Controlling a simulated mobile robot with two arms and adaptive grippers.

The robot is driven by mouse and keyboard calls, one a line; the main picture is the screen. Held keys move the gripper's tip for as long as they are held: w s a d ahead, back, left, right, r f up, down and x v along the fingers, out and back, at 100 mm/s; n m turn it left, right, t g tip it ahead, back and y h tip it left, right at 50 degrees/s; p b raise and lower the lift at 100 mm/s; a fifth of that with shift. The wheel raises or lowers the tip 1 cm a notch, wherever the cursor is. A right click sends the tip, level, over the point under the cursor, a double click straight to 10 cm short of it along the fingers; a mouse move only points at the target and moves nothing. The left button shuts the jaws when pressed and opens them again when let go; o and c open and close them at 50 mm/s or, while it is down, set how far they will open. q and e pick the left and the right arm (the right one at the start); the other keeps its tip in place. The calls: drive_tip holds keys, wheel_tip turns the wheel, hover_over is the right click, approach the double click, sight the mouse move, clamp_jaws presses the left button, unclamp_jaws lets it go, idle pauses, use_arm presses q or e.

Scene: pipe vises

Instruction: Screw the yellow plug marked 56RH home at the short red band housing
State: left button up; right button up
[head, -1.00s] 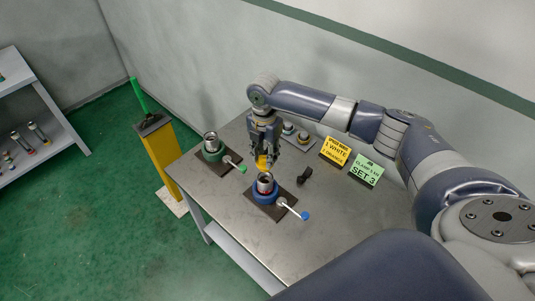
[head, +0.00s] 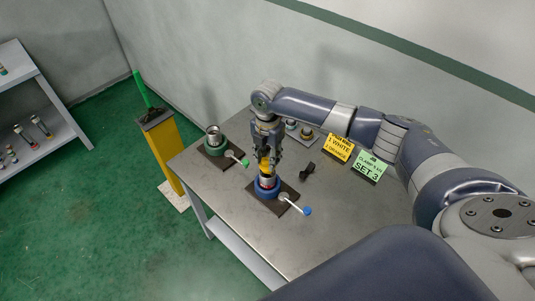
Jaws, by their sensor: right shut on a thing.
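My right gripper (head: 268,153) points down over the table and is shut on a yellow plug (head: 265,165). The plug sits right at the top of a metal housing (head: 267,181) held upright in the blue vise (head: 267,192). I cannot tell whether the plug's thread is inside the housing. The plug's marking and the housing's band are too small to read here. Another metal housing (head: 213,135) stands upright with an open top in the green vise (head: 214,149), to the left. My left gripper is not in view.
The blue-knobbed handle (head: 307,211) and green-knobbed handle (head: 245,162) stick out from the vises. A small black object (head: 307,169) lies right of the gripper. A tray (head: 306,135) holds small parts. The table's front is clear.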

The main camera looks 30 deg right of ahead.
idle(0.3)
drive_tip(key=shift+r+p, duration=0.1)
drive_tip(key=shift+p, duration=0.25)
drive_tip(key=shift+f+b, duration=0.6)
drive_tip(key=shift+f, duration=0.55)
drive_tip(key=shift+p, duration=0.3)
idle(0.6)
drive_tip(key=shift+f, duration=0.55)
idle(0.3)
drive_tip(key=o, duration=1.1)
drive_tip(key=shift+r, duration=0.1)
